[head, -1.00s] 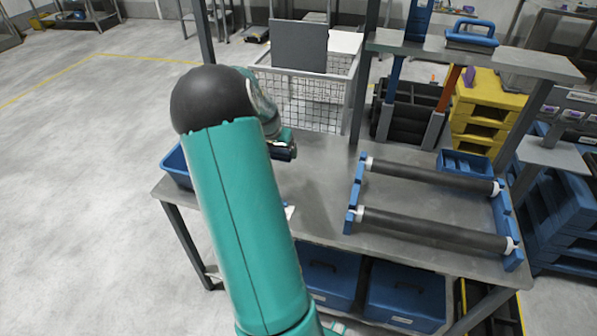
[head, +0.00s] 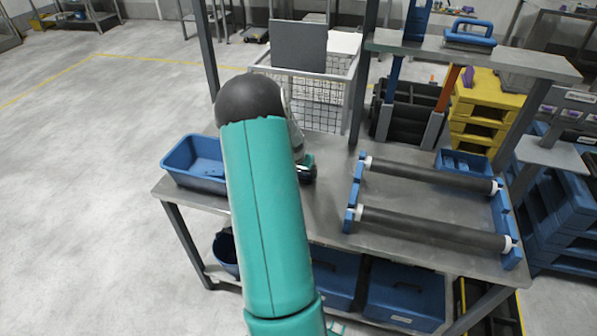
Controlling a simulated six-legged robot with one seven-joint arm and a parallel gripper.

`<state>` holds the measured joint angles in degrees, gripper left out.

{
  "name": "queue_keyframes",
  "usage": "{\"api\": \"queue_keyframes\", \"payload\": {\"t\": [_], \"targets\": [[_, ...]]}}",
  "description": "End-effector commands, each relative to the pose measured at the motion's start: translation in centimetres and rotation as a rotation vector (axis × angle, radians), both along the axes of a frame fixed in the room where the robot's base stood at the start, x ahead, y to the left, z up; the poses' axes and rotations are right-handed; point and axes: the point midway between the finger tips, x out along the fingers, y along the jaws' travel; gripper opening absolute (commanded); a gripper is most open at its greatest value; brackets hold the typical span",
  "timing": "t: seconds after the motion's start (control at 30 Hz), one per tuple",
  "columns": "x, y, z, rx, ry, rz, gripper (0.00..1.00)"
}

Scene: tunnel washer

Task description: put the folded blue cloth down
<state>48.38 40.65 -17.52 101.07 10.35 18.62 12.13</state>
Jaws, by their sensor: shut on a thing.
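My gripper (head: 307,174) shows only in part, as a dark end just right of my green arm, over the grey metal table (head: 325,205). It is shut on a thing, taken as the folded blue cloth. The fingertips and the cloth are hidden behind my arm and wrist, so I cannot make out the cloth or its height above the table.
A blue tray (head: 180,172) stands at the table's left end. A blue frame with two dark rollers (head: 430,230) fills the right side. A wire basket (head: 322,105) stands behind. Blue bins (head: 405,297) sit below. Bare tabletop lies between my gripper and the rollers.

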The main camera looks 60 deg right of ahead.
Motion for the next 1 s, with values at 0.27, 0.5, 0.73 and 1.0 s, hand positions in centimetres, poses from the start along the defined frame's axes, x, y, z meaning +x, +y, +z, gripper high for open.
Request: {"api": "queue_keyframes", "payload": {"t": [0.27,0.5,0.73,1.0], "targets": [[0.0,0.0,-0.2,0.001,0.0,0.0,1.0],[0.1,0.1,0.2,0.0,-0.001,0.0,1.0],[-0.1,1.4,3.4,-0.002,-0.003,0.001,1.0],[-0.4,3.6,8.7,-0.003,-0.003,0.002,1.0]]}}
